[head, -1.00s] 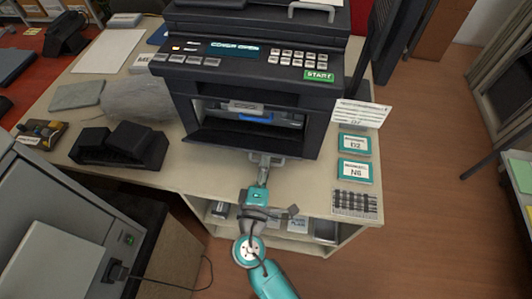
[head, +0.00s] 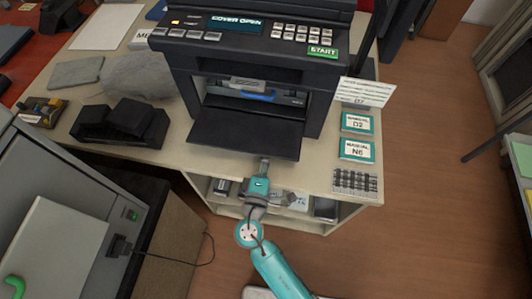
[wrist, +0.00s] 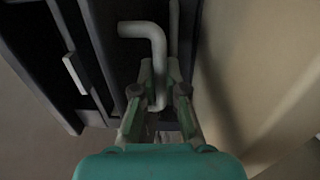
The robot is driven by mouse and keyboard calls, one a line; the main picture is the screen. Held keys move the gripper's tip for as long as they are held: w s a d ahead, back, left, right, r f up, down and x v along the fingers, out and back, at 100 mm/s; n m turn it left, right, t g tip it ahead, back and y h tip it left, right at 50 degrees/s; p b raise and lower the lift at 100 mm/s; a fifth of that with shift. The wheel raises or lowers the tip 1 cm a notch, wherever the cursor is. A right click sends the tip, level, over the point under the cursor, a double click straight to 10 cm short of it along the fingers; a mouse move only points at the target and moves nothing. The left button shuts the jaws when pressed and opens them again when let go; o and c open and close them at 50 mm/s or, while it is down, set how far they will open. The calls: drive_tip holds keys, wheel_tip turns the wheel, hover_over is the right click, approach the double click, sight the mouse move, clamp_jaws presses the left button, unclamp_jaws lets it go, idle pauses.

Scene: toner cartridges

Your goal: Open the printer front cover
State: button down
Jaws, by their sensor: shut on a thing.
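The dark printer (head: 260,60) stands on the table, and its display reads COVER OPEN. Its front cover (head: 245,132) is swung down and outward, nearly flat, showing the lit opening with a blue-marked cartridge (head: 258,96) inside. My gripper (head: 264,165) is at the cover's front edge. In the wrist view, my gripper (wrist: 160,85) is shut on the cover's grey bent handle (wrist: 152,32), which passes between its fingers. In the head view the handle is mostly hidden behind the cover and gripper.
Teal-edged manual cards (head: 357,122) and a dark grid pad (head: 356,181) lie right of the printer. A black device (head: 120,125) and a grey bag (head: 150,76) lie to its left. A grey cabinet (head: 60,215) stands at lower left. Floor at right is open.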

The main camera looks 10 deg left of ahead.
idle(0.3)
drive_tip(key=c, duration=1.2)
unclamp_jaws()
drive_tip(key=s, duration=1.2)
drive_tip(key=shift+a+f, duration=0.2)
drive_tip(key=shift+f, duration=0.2)
